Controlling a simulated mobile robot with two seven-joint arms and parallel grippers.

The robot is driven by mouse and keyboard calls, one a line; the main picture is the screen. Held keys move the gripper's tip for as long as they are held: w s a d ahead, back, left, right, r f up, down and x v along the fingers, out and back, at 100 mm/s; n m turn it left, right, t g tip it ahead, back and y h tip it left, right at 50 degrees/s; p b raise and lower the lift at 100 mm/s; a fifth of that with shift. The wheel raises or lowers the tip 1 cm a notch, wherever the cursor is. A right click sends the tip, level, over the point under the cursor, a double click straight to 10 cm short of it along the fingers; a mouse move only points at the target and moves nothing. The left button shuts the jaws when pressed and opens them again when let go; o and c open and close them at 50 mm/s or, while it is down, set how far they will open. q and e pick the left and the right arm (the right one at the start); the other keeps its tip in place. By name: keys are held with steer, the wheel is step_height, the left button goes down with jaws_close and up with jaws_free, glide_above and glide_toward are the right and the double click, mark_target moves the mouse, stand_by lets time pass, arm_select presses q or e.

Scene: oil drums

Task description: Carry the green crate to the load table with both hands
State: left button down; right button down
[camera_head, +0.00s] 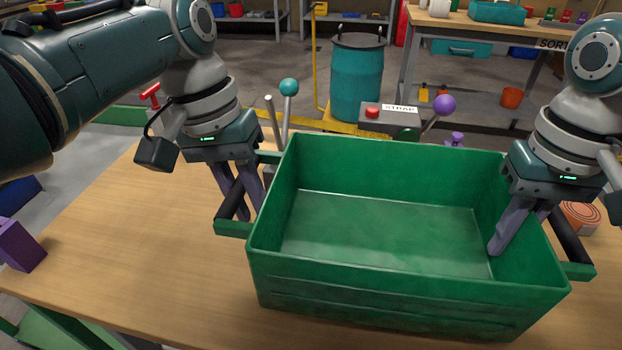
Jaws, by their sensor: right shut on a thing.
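The green crate (390,300) is in front of me over the wooden table (130,240), open and empty. I cannot tell whether its bottom touches the tabletop. It has a dark bar handle on each side. My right gripper (520,228) is shut at the crate's right side, one finger inside against the wall and the other partly hidden beyond the rim. The right handle (570,238) lies outside it. My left gripper (245,205) points down at the left handle (233,208); its fingers are close to the bar, but their grip is unclear.
Behind the crate stand a teal-knobbed lever (288,88), a purple-knobbed lever (444,105) and a grey box with a red button (390,116). A purple block (20,245) is at the left edge. A teal drum (356,80) stands beyond. The tabletop left of the crate is clear.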

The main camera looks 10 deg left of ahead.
mark_target(496, 261)
steer(key=shift+a, duration=0.1)
arm_select(q)
steer(key=shift+d, duration=0.25)
arm_select(e)
steer(key=shift+d, duration=0.35)
arm_select(q)
steer(key=shift+f, duration=0.15)
arm_select(e)
steer(key=shift+f, duration=0.1)
